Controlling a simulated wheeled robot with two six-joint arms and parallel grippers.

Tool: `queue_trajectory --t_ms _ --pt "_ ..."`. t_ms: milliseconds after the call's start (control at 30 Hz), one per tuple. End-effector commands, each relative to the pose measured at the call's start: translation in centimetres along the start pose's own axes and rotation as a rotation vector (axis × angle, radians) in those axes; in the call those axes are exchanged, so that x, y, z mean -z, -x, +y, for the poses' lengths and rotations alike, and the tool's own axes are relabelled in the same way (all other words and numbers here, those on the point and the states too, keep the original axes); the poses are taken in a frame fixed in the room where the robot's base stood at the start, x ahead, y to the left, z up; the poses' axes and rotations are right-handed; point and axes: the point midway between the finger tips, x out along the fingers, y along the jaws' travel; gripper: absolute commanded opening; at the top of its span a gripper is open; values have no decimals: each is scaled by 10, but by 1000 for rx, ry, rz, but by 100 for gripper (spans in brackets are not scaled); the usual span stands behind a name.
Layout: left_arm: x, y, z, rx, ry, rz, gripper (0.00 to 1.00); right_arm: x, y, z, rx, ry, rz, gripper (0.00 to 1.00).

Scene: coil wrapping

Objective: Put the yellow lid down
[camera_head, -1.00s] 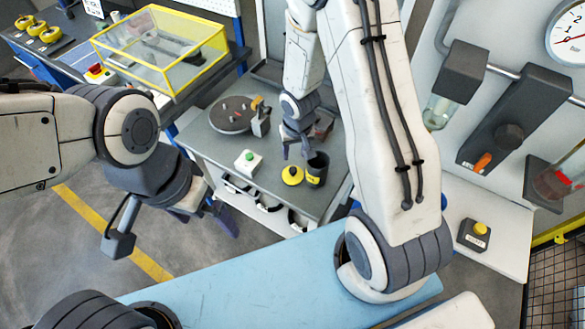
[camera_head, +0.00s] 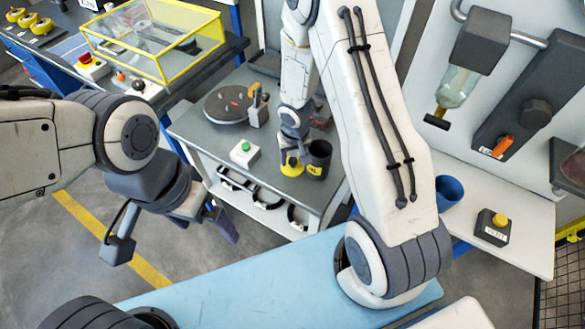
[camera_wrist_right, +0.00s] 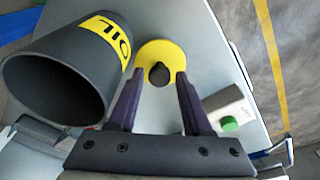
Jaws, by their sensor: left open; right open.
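The yellow lid (camera_head: 290,169) lies on the grey bench top beside the dark grey oil can (camera_head: 319,158). In the right wrist view the lid (camera_wrist_right: 158,54) is a flat disc with a black knob (camera_wrist_right: 159,73). My right gripper (camera_wrist_right: 159,74) is open, its fingers apart on either side of the knob; any contact cannot be told. In the head view my right gripper (camera_head: 291,155) hides part of the lid. The open-topped can (camera_wrist_right: 58,80) stands close to its left finger in the wrist view. My left gripper (camera_head: 220,222) is open and empty, away from the bench.
A white box with a green button (camera_head: 244,152) stands left of the lid on the bench (camera_head: 214,150). A round grey plate (camera_head: 230,105) lies behind it. A blue cup (camera_head: 448,190) and a yellow-button box (camera_head: 493,226) stand on the right-hand white table.

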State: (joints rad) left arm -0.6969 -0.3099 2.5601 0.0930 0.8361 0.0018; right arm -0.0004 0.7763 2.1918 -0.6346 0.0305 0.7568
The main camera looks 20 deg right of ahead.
Motion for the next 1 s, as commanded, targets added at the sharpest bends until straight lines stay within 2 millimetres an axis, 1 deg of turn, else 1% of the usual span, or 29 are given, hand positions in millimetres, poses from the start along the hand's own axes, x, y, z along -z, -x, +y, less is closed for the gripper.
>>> queue_trajectory --t_ms 100,133,167,200,233,267,533,667,867,1000 --pt "0 1 0 0 0 0 100 0 1 0 0 0 0 50" --pt "0 1 0 0 0 0 100 0 1 0 0 0 0 42" --pt "0 1 0 0 0 0 100 0 1 0 0 0 0 30" --pt "0 1 0 0 0 0 100 0 1 0 0 0 0 15" --pt "0 1 0 0 0 0 100 0 1 0 0 0 0 4" --pt "0 1 0 0 0 0 100 0 1 0 0 0 0 0" --pt "0 1 0 0 0 0 100 0 2 0 0 0 0 0" --pt "0 5 0 0 0 0 100 1 6 0 0 1 0 0" --pt "1 22 2 0 0 0 100 4 23 0 0 0 1 0" --pt "2 40 3 0 1 0 100 6 42 0 0 -1 1 0"
